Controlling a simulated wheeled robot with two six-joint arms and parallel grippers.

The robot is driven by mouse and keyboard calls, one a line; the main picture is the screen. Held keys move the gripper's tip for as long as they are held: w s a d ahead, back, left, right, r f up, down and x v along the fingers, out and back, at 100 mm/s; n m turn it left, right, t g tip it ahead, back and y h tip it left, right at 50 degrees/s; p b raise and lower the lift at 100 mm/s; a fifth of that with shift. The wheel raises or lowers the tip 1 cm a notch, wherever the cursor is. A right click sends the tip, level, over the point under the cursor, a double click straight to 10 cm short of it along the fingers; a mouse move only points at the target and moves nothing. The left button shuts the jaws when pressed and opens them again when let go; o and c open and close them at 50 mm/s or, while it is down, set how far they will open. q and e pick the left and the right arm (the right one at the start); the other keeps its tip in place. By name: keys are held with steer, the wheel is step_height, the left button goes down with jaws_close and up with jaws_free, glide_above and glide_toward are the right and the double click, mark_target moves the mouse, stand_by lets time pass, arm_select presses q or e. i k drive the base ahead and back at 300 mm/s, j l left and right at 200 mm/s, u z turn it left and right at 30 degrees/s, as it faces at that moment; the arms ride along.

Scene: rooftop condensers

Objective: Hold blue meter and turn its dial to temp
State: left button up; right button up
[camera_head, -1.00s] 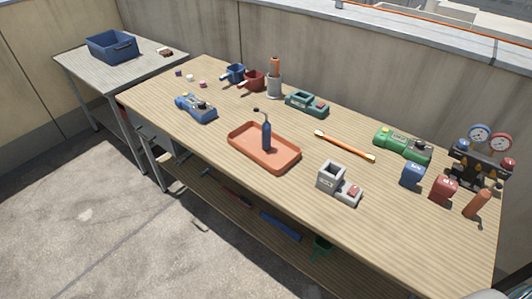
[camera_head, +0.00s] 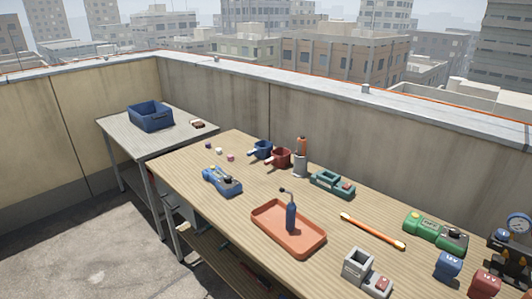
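The blue meter (camera_head: 221,181) lies on the wooden workbench, left of the orange tray and near the bench's front left part. It has a dark part and a small light patch at its near right end; the dial's setting is too small to read. A green meter-like tool (camera_head: 435,232) lies at the right of the bench. Neither of my grippers is in view.
A side table (camera_head: 128,138) holds a blue bin (camera_head: 151,116).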

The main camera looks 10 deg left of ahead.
mark_target(227, 178)
steer(key=i+j+z, duration=0.15)
steer(key=j+z, duration=0.2)
steer(key=j, duration=0.2)
steer(key=i+j+z, duration=0.1)
steer(key=j+z, duration=0.2)
steer(key=j, duration=0.25)
steer(key=j+z, duration=0.35)
steer(key=j, duration=0.25)
steer(key=i, duration=0.05)
